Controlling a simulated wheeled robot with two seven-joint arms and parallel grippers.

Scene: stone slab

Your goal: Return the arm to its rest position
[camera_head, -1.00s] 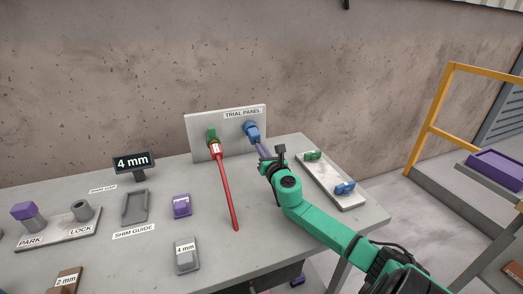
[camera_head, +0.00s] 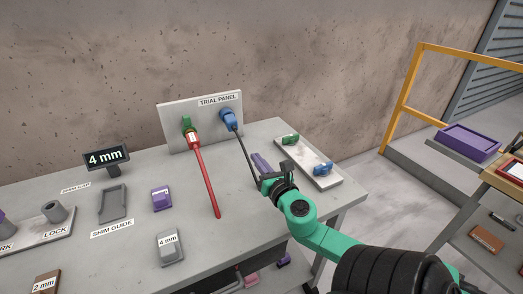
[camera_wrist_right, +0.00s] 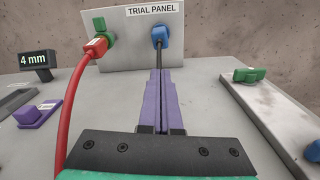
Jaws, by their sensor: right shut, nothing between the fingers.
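My right arm is green and reaches in from the lower right. Its right gripper (camera_head: 258,160) has long purple fingers pressed together with nothing between them. They also show in the right wrist view (camera_wrist_right: 163,100), pointing at the trial panel (camera_head: 172,127). A blue plug (camera_head: 229,119) sits at the panel's right socket, clear of the fingertips. A dark cable (camera_head: 244,156) hangs from it down past the left side of my gripper. A red plug (camera_head: 193,140) with a red cable meets a green connector (camera_head: 186,124) at the panel's left. My left gripper is out of view.
A tray (camera_head: 321,180) with a green and a blue connector lies close right of my gripper. The shim guide (camera_head: 113,203), 4 mm display (camera_head: 106,158), purple block (camera_head: 161,198) and grey 4 mm shim (camera_head: 170,249) are left. A yellow rail (camera_head: 408,98) stands right.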

